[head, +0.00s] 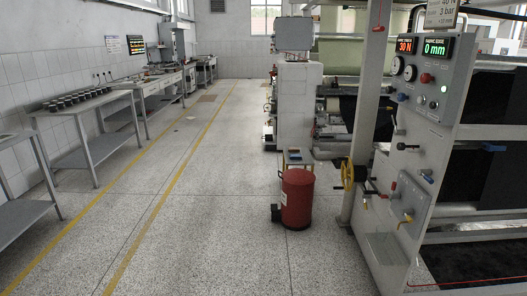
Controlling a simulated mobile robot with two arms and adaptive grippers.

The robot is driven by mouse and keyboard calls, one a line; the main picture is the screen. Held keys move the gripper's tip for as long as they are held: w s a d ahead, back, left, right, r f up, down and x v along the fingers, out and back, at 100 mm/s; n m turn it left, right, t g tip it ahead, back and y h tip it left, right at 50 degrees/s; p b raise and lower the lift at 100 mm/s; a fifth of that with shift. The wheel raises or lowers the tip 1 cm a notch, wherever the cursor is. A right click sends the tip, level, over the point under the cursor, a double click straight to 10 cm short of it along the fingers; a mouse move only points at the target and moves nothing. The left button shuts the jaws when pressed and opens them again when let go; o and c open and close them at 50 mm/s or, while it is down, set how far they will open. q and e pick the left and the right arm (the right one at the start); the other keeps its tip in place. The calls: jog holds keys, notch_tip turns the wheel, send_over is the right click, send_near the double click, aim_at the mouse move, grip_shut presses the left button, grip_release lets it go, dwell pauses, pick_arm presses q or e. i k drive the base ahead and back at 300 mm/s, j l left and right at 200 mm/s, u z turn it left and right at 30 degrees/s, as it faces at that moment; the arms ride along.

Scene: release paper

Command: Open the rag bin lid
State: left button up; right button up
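A red cylindrical bin (297,205) stands on the floor right of centre, in front of the machine. It looks like the rag bin. Its round red lid (298,176) appears shut on top. A dark pedal-like part (276,213) sticks out low on its left side, and a pale label is on its left face. Neither of my grippers shows in the head view.
A machine panel (420,120) with gauges, displays and valves stands close on the right. A yellow handwheel (348,174) juts out right of the bin. Grey benches (95,105) line the left wall. The floor (210,220) left of the bin is clear.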

aim_at(298, 177)
jog(key=i, duration=2.15)
jog(key=i+z, duration=0.15)
jog(key=i, duration=0.3)
jog(key=i+j+z, duration=0.15)
jog(key=i, duration=0.25)
jog(key=i+j+z, duration=0.15)
jog(key=i, duration=0.25)
jog(key=i+j+z, duration=0.15)
jog(key=i, duration=0.3)
